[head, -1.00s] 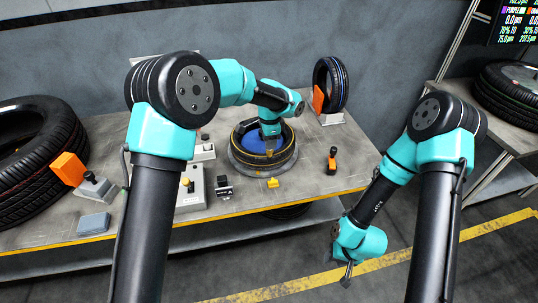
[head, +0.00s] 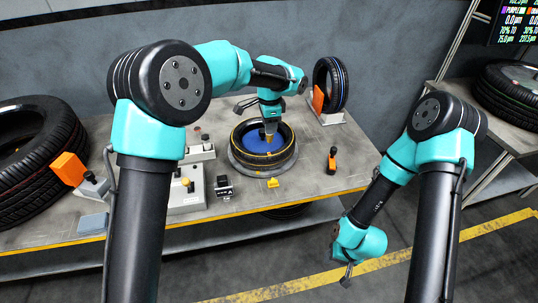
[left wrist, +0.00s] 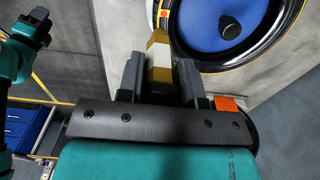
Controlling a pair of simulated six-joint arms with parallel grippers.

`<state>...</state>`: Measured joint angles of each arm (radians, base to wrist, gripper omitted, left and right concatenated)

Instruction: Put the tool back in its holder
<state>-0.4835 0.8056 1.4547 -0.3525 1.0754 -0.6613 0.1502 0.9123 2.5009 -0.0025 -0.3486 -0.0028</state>
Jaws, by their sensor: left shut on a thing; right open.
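My left gripper (head: 270,117) is shut on a tool with a yellow part (head: 269,138), pointing down above the blue hub of the tyre on the turntable. In the left wrist view the tool (left wrist: 158,52) sits between the two grey fingers (left wrist: 160,78), its far end beside the tyre's rim. A small black stand (head: 223,187) is on the table in front; I cannot tell whether it is the tool's holder. My right gripper (head: 346,272) is open and empty, low in front of the table at right.
The tyre (head: 240,155) lies flat on the table (head: 320,198). An orange-and-black handheld thing (head: 332,158) stands right of it. A control box with a yellow knob (head: 187,195) is at left. Another tyre (head: 338,84) stands upright behind.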

